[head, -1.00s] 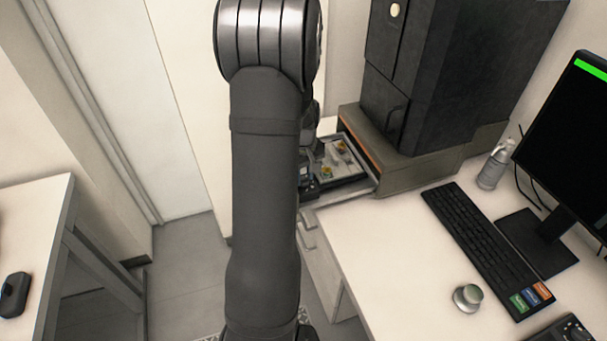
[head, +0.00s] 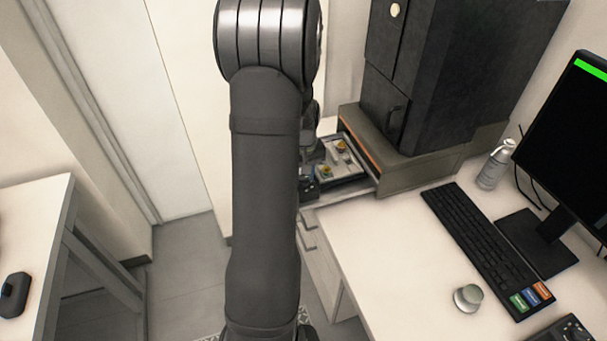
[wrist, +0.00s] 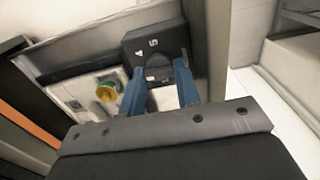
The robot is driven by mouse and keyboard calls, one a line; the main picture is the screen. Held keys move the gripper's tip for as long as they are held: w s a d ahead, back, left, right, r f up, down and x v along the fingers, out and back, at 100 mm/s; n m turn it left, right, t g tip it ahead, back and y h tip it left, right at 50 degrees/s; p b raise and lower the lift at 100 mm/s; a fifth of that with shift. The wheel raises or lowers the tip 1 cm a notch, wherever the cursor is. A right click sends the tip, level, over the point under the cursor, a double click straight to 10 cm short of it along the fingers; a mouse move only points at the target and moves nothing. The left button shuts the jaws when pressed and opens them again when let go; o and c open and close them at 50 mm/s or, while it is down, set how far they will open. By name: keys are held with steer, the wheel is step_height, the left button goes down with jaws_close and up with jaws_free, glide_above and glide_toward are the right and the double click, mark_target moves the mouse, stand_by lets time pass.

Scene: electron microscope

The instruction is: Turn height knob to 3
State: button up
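In the wrist view, a dark block (wrist: 137,43) carries a white "5" and a small white mark on its face. A dark rounded knob (wrist: 158,72) sits on its near side. My gripper (wrist: 160,72) has two blue fingers, spread apart, one on each side of the knob. The fingers look open, and I cannot tell whether either one touches the knob. In the head view the dark block (head: 309,188) shows only in part beside my arm, at the drawer's left end. My gripper is hidden there.
An open drawer (head: 376,182) under the dark microscope cabinet (head: 440,80) holds a tray with yellow-topped parts; one yellow part (wrist: 107,92) is left of my fingers. The desk (head: 375,240) is clear near the drawer. A keyboard (head: 480,240), bottle (head: 494,165) and monitor stand right.

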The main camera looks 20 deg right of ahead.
steer(key=o, duration=0.4)
steer(key=shift+o, duration=0.2)
steer(key=shift+r, duration=0.1)
steer(key=shift+r, duration=3.95)
steer(key=shift+f, duration=0.15)
step_height(320, 180, down, 8)
steer(key=shift+n, duration=0.3)
